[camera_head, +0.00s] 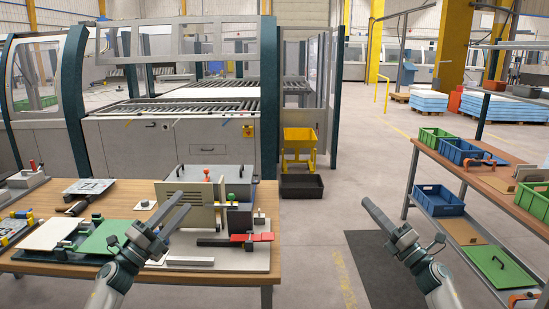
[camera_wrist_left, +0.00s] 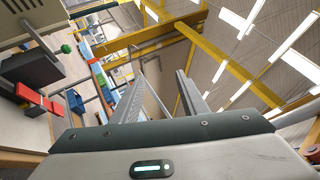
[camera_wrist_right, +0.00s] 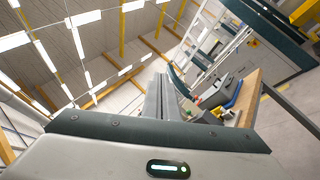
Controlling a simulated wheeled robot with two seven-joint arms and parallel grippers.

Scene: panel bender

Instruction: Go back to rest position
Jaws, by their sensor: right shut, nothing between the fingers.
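My left gripper (camera_head: 182,202) is raised, angled up and to the right, in front of the workbench (camera_head: 269,265) on the left. In the left wrist view its two fingers (camera_wrist_left: 160,85) stand apart with nothing between them. My right gripper (camera_head: 368,203) is raised over the open floor, pointing up and to the left. In the right wrist view its fingers (camera_wrist_right: 162,90) are together and hold nothing. Neither gripper appears to touch anything, though the left one's distance from the bench items behind it is hard to judge.
At right, a shelf rack (camera_head: 472,179) holds green and blue bins. A dark mat (camera_head: 385,270) lies on clear floor between. A yellow cart (camera_head: 299,145) stands behind.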

